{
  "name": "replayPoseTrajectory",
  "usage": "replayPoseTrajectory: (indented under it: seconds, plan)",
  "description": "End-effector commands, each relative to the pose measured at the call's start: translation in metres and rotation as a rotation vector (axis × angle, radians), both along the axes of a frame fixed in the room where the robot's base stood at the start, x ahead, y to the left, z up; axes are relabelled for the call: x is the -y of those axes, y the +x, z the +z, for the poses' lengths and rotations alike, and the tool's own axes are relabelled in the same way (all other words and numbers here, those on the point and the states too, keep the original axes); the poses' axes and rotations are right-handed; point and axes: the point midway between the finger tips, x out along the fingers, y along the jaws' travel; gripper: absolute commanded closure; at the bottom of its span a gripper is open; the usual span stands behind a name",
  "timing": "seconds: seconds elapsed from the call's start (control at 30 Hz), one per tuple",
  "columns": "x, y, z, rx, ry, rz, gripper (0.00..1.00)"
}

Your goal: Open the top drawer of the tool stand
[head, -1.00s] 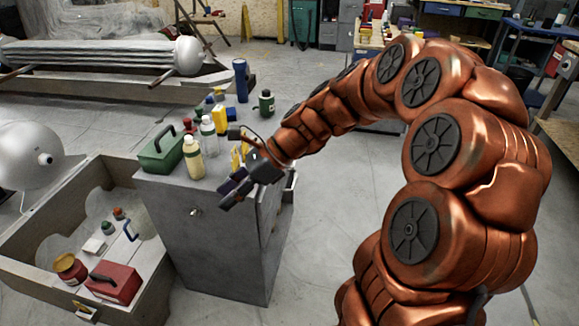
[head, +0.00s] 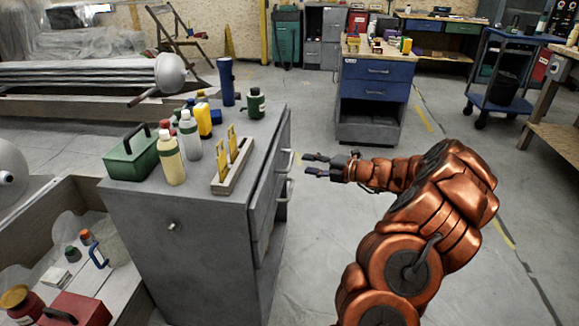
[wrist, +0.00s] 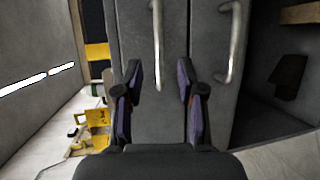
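The grey tool stand (head: 180,235) stands left of centre in the head view, its drawer side facing right. The top drawer's metal bar handle (head: 291,158) is near its upper edge, and the lower drawer handle (head: 286,190) is beneath it. My gripper (head: 307,164) is open and empty, just right of the handles with its fingers pointing at the drawer side. In the wrist view, the top drawer handle (wrist: 157,45) lies ahead of and between the spread fingers (wrist: 160,98), apart from them. The lower handle (wrist: 232,42) is to its right. The drawer fronts look about flush there.
A green toolbox (head: 132,158), several bottles and a small rack with yellow-handled tools (head: 232,165) stand on top of the stand. A blue drawer cabinet (head: 374,85) stands behind. A blue cart (head: 500,75) is at the back right.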

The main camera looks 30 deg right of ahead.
Motion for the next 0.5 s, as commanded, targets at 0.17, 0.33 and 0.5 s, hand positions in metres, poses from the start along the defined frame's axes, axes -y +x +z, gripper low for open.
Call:
replayPoseTrajectory:
  seconds: [0.17,0.33,0.5]
  plan:
    - [-0.008,0.016,-0.006,-0.002,0.005,0.001,0.61]
    - [-0.020,0.039,-0.011,-0.001,0.001,0.004,0.61]
    - [-0.028,0.057,-0.014,-0.001,0.001,0.002,0.61]
